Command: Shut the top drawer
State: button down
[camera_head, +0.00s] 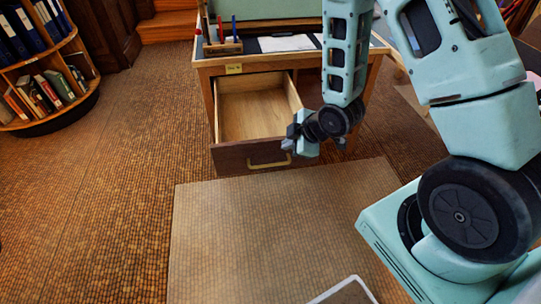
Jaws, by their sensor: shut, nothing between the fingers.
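The top drawer (257,117) of the wooden desk is pulled well out and looks empty inside. Its dark front panel (231,159) carries a brass handle (268,165) low on its face. My gripper (288,146) is shut and empty at the right end of the drawer front. It overlaps the front's top edge in the picture. I cannot tell whether it touches the drawer. My wrist hides the drawer's right front corner.
The desk top holds a pen stand (222,46) and white papers (286,43). A round bookshelf (45,75) stands at the far left. A light mat (270,240) lies before the drawer. The carpet (110,190) to the left is clear.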

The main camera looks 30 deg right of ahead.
aim_at(271, 144)
jog(key=w+f, duration=0.2)
jog(key=w, duration=0.1)
jog(key=w+f, duration=0.2)
jog(key=f, duration=0.1)
jog(key=w+a+f, duration=0.1)
jog(key=w+f, duration=0.1)
jog(key=w, duration=0.1)
jog(key=shift+w+f, duration=0.2)
jog(key=shift+w, duration=0.1)
jog(key=shift+w+d, duration=0.1)
jog(key=shift+w, duration=0.25)
